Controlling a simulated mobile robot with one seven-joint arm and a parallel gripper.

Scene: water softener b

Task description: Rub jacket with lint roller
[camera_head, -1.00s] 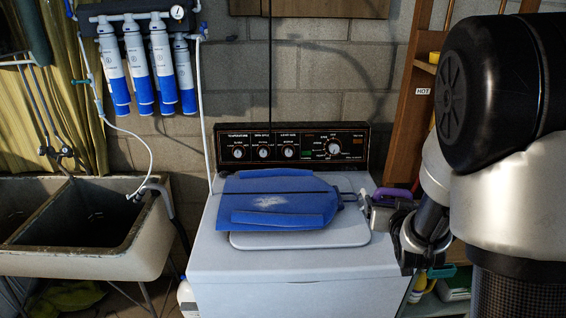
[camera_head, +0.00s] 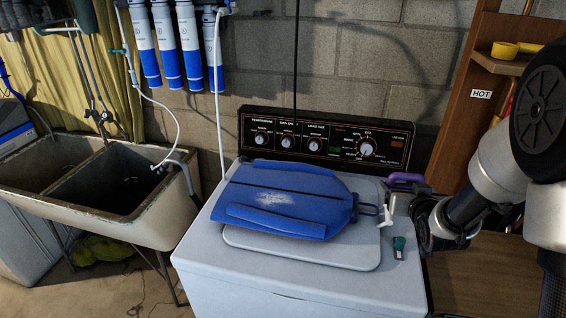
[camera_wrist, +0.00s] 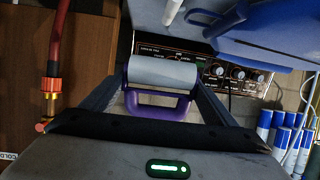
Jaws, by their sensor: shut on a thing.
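The blue jacket (camera_head: 330,212) lies flat on the lid of the white washing machine (camera_head: 270,275). A pale patch of lint (camera_head: 275,199) shows on its upper middle. A hanger hook sticks out at its right end. My gripper (camera_head: 394,204) is just right of the jacket, apart from it. It is shut on the lint roller, whose purple handle (camera_head: 405,178) shows at the machine's back right. In the wrist view, the lint roller (camera_wrist: 166,74) sits between my fingers, with its pale grey roll toward the machine. Part of the jacket (camera_wrist: 265,40) shows at upper right there.
A control panel (camera_head: 325,140) rises behind the lid. A small teal item (camera_head: 399,246) lies on the machine's right front. A double sink (camera_head: 120,205) stands left, with blue-white filters (camera_head: 180,45) above. A wooden shelf (camera_head: 500,62) is at right.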

